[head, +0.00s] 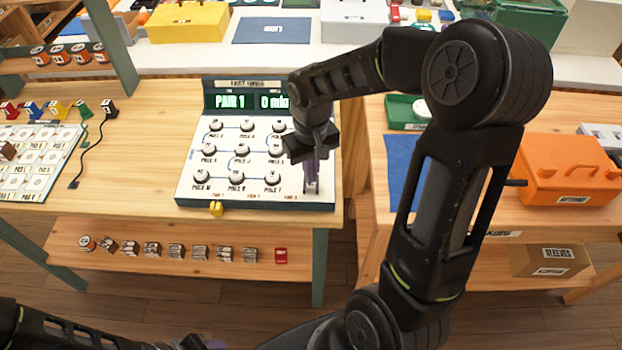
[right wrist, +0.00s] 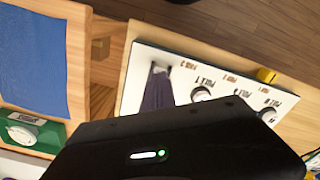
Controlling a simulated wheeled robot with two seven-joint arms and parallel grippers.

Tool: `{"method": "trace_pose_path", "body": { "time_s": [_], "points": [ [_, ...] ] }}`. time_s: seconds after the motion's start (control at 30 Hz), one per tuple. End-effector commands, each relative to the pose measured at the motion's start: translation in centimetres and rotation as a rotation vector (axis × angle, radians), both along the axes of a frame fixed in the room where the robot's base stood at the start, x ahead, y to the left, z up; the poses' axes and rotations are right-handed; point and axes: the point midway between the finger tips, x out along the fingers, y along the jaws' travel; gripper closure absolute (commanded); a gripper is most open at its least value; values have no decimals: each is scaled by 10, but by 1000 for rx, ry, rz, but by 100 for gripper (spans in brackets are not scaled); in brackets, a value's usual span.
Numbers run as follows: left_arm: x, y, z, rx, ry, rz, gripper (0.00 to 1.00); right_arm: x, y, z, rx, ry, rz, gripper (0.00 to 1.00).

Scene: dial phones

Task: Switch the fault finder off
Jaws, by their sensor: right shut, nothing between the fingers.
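The fault finder (head: 190,180) is a dark green box with a white sloped face, several round knobs and a lit display (head: 230,101) reading "PAIR 1" and a partly hidden "0 mkm". My right gripper (head: 311,182) points down at the lower right corner of its face, shut and empty. In the right wrist view the purple fingers (right wrist: 159,75) end at a pale slot or switch on the face (right wrist: 140,55). Whether they touch it I cannot tell, and the switch itself is mostly hidden. A purple piece at the bottom edge seems to be my left gripper (head: 195,343), mostly cut off.
A card of white pads (head: 35,165) and several coloured clips with black leads lie left. A blue mat (head: 400,165) and orange toolbox (head: 567,172) are on the right table. A shelf below holds small parts.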

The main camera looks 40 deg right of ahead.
Motion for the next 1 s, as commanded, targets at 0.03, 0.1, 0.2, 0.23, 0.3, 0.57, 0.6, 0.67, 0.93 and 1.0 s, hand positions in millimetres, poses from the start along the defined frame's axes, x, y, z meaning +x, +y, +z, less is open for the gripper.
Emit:
{"method": "trace_pose_path", "body": {
  "time_s": [0.03,0.1,0.2,0.23,0.3,0.57,0.6,0.67,0.93,1.0],
  "points": [
    [0,0,0,0,0,0,52,0,0,0,0,0,0,100],
    [0,0,0,0,0,0,52,0,0,0,0,0,0,100],
    [0,0,-1,0,0,0,52,0,0,-1,0,0,0,100],
    [0,0,-1,0,0,0,52,0,0,-1,0,0,0,100],
    [0,0,-2,0,0,0,52,0,0,-2,0,0,0,100],
    [0,0,-5,0,0,0,52,0,0,-6,0,0,0,100],
    [0,0,-6,0,0,0,52,0,0,-7,0,0,0,100],
    [0,0,-7,0,0,0,52,0,0,-8,0,0,0,100],
    [0,0,-10,0,0,0,52,0,0,-12,0,0,0,100],
    [0,0,-11,0,0,0,52,0,0,-13,0,0,0,100]
  ]
}}
